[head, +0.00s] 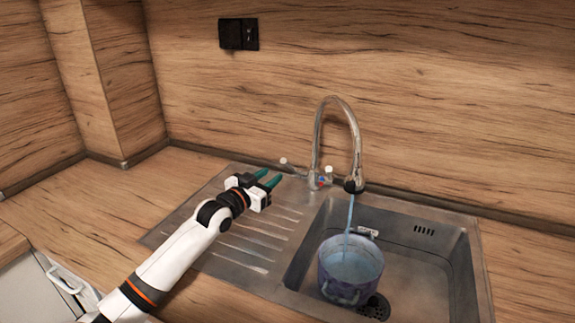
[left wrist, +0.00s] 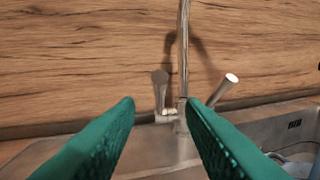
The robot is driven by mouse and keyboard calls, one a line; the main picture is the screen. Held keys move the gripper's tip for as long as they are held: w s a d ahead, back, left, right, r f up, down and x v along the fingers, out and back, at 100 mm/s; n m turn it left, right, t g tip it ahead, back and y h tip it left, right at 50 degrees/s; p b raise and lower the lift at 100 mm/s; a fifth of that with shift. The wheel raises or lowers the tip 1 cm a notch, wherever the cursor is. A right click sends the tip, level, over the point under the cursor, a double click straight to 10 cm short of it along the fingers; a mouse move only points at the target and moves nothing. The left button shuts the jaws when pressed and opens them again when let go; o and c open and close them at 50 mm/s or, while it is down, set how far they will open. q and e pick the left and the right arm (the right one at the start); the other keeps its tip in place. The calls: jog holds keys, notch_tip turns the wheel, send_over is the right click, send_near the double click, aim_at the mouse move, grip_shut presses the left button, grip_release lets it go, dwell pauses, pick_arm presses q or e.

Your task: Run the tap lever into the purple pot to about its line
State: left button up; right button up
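The purple pot (head: 345,282) stands upright in the sink basin, under the tap (head: 318,150). A blue stream of water (head: 349,213) runs from the spout into it, and bluish water shows inside; I cannot make out its line. The tap's levers show in the left wrist view, one upright at the left (left wrist: 160,88) and one tilted out to the right (left wrist: 224,90). My left gripper (head: 268,179) is open and empty, with green fingers, to the left of the tap and apart from the levers. My right gripper is not in view.
The steel drainboard (head: 240,250) lies under my left arm. The basin (head: 425,262) has free room right of the pot, with a dark drain (head: 375,306) beside it. A black socket (head: 238,34) is on the wooden wall. The counter at left is clear.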

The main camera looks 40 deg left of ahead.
aim_at(287, 164)
pick_arm(q)
jog(key=w, duration=0.9)
jog(key=shift+a, duration=0.2)
grip_shut()
